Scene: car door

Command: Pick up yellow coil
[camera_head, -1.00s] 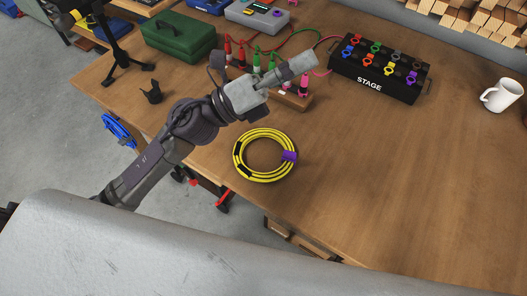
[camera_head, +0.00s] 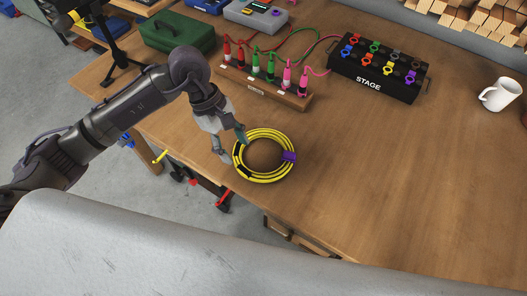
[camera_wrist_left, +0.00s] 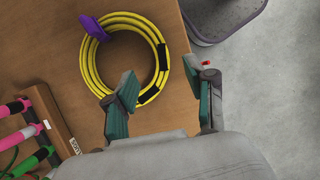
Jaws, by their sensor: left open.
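The yellow coil (camera_head: 264,180) lies flat on the wooden table near its front edge. It has black bands and a purple strap (camera_head: 289,156) on its right side. My left gripper (camera_head: 231,150) points down at the coil's left side, with its fingers spread and nothing between them. In the left wrist view the coil (camera_wrist_left: 86,72) lies just beyond the open fingers of the left gripper (camera_wrist_left: 160,92). One finger overlaps the coil's near rim in that view, and the other is over the table edge or floor. I cannot tell the height above the coil. My right gripper is not in view.
A wooden rack (camera_head: 262,90) with red, green and pink plugs stands behind the coil. A black STAGE box (camera_head: 369,83) and a white mug (camera_head: 501,95) are farther right. A green case (camera_head: 178,37) is at back left. The table right of the coil is clear.

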